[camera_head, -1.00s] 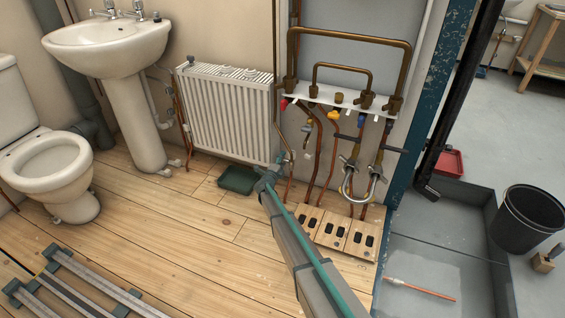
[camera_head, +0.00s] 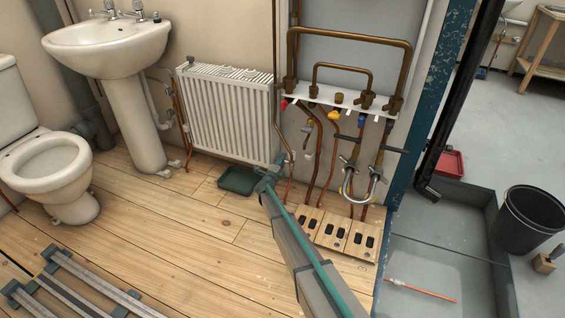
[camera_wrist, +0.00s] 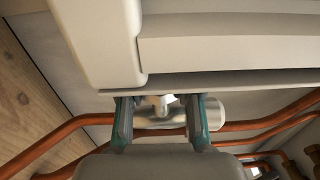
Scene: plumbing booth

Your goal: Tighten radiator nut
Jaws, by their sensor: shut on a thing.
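The white ribbed radiator (camera_head: 228,112) hangs on the wall, left of the copper pipework. My gripper (camera_head: 273,170) is at the radiator's lower right corner. In the wrist view, its teal fingers (camera_wrist: 160,115) stand on either side of a pale, shiny fitting just below the radiator's bottom edge (camera_wrist: 235,83). The gripper is shut on this fitting, which I take to be the radiator nut (camera_wrist: 163,103). The nut's shape is blurred. In the head view the nut is hidden by my gripper.
Copper pipes (camera_wrist: 55,137) run close around the fingers. A manifold with brass pipes (camera_head: 350,42) is to the right, above wooden blocks with dark slots (camera_head: 345,237). A green tray (camera_head: 237,181) lies on the floor by the gripper. The wooden floor to the left is mostly clear.

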